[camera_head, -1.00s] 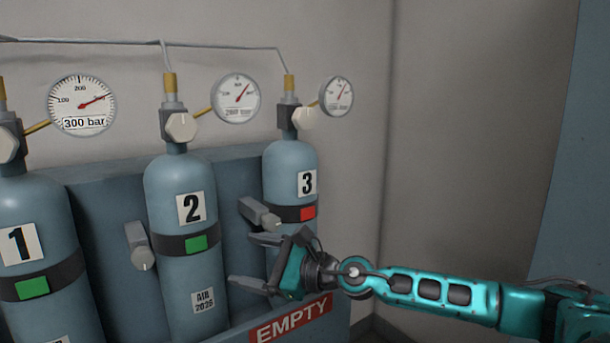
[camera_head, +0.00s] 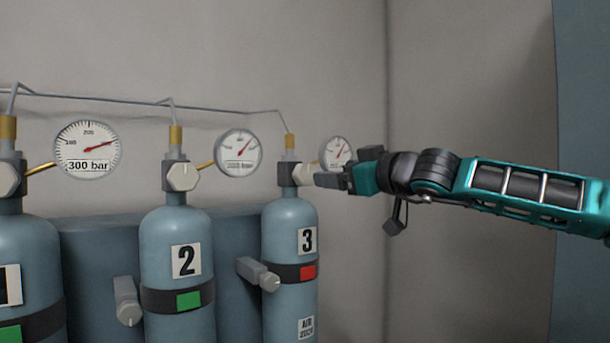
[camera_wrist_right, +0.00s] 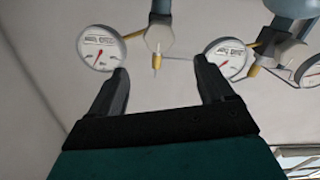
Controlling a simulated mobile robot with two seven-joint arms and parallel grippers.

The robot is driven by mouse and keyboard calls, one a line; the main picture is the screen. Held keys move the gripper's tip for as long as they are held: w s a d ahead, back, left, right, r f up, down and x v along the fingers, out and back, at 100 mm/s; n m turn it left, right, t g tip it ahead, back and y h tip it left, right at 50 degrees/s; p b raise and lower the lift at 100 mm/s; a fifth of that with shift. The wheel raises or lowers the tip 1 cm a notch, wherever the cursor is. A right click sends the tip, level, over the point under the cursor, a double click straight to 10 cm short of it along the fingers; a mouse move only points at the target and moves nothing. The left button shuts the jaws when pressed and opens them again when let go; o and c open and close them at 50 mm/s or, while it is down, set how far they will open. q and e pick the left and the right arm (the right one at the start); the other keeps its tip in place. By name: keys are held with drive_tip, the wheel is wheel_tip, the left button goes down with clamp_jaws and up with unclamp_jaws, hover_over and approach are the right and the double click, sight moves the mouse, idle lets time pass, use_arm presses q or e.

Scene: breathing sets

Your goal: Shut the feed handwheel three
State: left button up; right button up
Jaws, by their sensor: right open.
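The feed handwheel three (camera_head: 303,173) is a pale knob on the valve atop cylinder 3 (camera_head: 290,235), which bears a red tag. My right gripper (camera_head: 328,180) is just right of the handwheel in the head view, its fingers pointing at it. In the right wrist view the picture is upside down, and the handwheel (camera_wrist_right: 160,38) lies ahead, beyond and between the open, empty fingers (camera_wrist_right: 163,82). I cannot tell whether the fingertips touch it. The gauge of cylinder 3 (camera_head: 337,152) is partly behind the gripper. My left gripper is not in view.
Cylinder 2 (camera_head: 177,230) with its handwheel (camera_head: 183,177) and gauge (camera_head: 239,152) stands to the left, and cylinder 1 (camera_head: 25,240) further left. A grey side knob (camera_head: 258,273) sits beside cylinder 3. A thin pipe (camera_head: 90,97) runs above. The right wall area is clear.

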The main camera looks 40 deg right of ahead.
sight(307, 173)
drive_tip(key=w+p, duration=0.4)
drive_tip(key=p, duration=0.1)
drive_tip(key=w+d+p, duration=0.1)
drive_tip(key=w+p, duration=0.1)
drive_tip(key=p, duration=0.1)
drive_tip(key=shift+w+r, duration=0.1)
drive_tip(key=shift+r, duration=0.1)
drive_tip(key=p, duration=0.4)
drive_tip(key=shift+w+a, duration=0.1)
drive_tip(key=shift+w, duration=0.3)
drive_tip(key=shift+w+d+p, duration=0.2)
drive_tip(key=shift+d+p, duration=0.1)
drive_tip(key=shift+p, duration=0.35)
drive_tip(key=w+p, duration=0.2)
drive_tip(key=p, duration=0.1)
drive_tip(key=shift+w, duration=0.4)
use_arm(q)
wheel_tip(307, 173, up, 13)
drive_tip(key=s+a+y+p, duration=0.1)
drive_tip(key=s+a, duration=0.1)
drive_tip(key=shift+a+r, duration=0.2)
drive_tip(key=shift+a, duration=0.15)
use_arm(e)
drive_tip(key=shift+w+f, duration=0.3)
drive_tip(key=shift+w, duration=0.65)
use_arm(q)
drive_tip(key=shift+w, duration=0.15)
use_arm(e)
drive_tip(key=shift+c, duration=0.4)
